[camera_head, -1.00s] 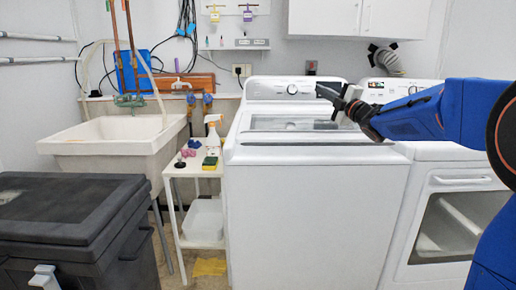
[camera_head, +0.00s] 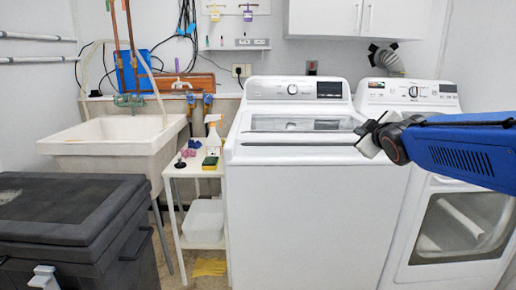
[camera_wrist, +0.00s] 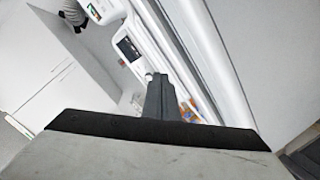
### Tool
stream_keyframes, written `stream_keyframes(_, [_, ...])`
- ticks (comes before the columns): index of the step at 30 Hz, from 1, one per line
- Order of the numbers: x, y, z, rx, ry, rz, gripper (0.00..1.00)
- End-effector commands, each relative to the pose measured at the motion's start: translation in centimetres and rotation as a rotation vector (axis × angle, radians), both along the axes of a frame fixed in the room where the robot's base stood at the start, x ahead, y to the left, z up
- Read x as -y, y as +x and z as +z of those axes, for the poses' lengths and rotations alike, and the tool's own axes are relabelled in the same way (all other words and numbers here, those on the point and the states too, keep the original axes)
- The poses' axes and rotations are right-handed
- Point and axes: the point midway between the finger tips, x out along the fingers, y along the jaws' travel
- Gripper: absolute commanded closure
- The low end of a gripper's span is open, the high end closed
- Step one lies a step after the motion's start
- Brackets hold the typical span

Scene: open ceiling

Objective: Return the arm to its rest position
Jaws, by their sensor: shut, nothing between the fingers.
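My gripper (camera_head: 366,137) is at the end of my blue arm, which reaches in from the right edge of the head view. It is shut and empty. It shows in front of the right part of the white washer (camera_head: 300,215), at about the height of its top. In the wrist view the closed fingers (camera_wrist: 161,98) stand up in the middle, with the washer's panel behind them. I cannot tell the exact gap between the gripper and the washer.
A white dryer (camera_head: 465,222) stands right of the washer, partly behind my arm. A small white table (camera_head: 205,172) with a spray bottle (camera_head: 213,135) stands left of the washer. Further left are a sink (camera_head: 105,142) and a dark lidded bin (camera_head: 70,215). Wall cabinets (camera_head: 358,18) hang above.

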Motion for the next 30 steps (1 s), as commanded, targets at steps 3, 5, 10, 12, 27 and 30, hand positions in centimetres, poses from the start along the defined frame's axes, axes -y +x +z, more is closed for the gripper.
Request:
stream_keyframes(3, [0.8, -5.4, -3.8, -0.127, 0.119, -0.091, 1.00])
stream_keyframes(5, [1.0, -8.2, -5.9, -0.196, 0.182, -0.139, 1.00])
stream_keyframes(10, [0.9, -16.6, -12.2, -0.394, 0.354, -0.267, 1.00])
stream_keyframes(12, [0.5, -20.3, -14.9, -0.479, 0.422, -0.316, 1.00])
stream_keyframes(27, [-2.9, -37.1, -25.5, -0.867, 0.681, -0.520, 1.00])
stream_keyframes(30, [-2.9, -37.2, -25.6, -0.872, 0.684, -0.521, 1.00])
